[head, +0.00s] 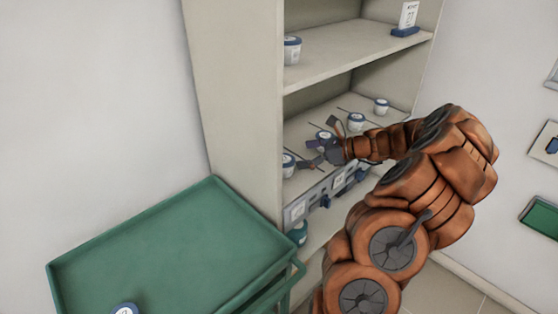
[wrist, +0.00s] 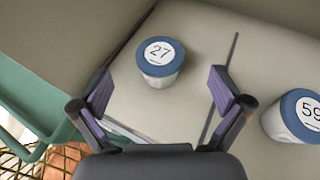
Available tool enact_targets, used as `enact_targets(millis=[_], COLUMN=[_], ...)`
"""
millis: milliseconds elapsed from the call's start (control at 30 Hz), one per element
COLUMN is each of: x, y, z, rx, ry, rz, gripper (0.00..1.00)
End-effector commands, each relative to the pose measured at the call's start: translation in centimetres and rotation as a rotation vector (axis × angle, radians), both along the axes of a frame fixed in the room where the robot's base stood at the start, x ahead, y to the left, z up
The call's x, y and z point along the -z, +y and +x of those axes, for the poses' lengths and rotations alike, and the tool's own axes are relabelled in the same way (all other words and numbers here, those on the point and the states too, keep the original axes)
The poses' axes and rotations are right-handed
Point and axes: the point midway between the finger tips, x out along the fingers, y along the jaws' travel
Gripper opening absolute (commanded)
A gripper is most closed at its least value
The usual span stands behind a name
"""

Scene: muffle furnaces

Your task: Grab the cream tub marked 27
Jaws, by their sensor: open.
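The cream tub marked 27 (wrist: 160,63) has a blue lid with a white round label. It stands upright on a shelf, and in the head view I take it to be the tub (head: 288,165) at the shelf's left end, near the cabinet's side wall. My gripper (head: 308,153) is inside the shelf bay, pointing left towards it. In the wrist view my gripper (wrist: 161,87) is open and empty, with one purple-padded finger on each side of the picture. The tub shows between the fingers, a little ahead of them, with clear gaps on both sides.
A similar tub marked 59 (wrist: 297,116) stands to the right, beyond a dark divider line. More tubs (head: 356,122) stand further along the shelf, and one (head: 291,50) is on the shelf above. A green tray cart (head: 180,250) stands left of the cabinet.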

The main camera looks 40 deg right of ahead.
Motion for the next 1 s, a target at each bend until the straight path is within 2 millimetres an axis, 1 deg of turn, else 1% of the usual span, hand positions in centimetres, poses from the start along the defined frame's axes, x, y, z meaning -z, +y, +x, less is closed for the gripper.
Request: enact_targets(millis=[367, 700, 967, 1000], x=[1.3, 3.4, 3.7, 3.7], y=[0.8, 3.1, 3.3, 3.3], z=[1.6, 4.5, 4.8, 4.8], rx=[0.014, 0.01, 0.011, 0.011], ry=[0.001, 0.0, 0.001, 0.001], rz=[0.002, -0.001, -0.002, -0.002], gripper=[1.0, 1.0, 1.0, 0.97])
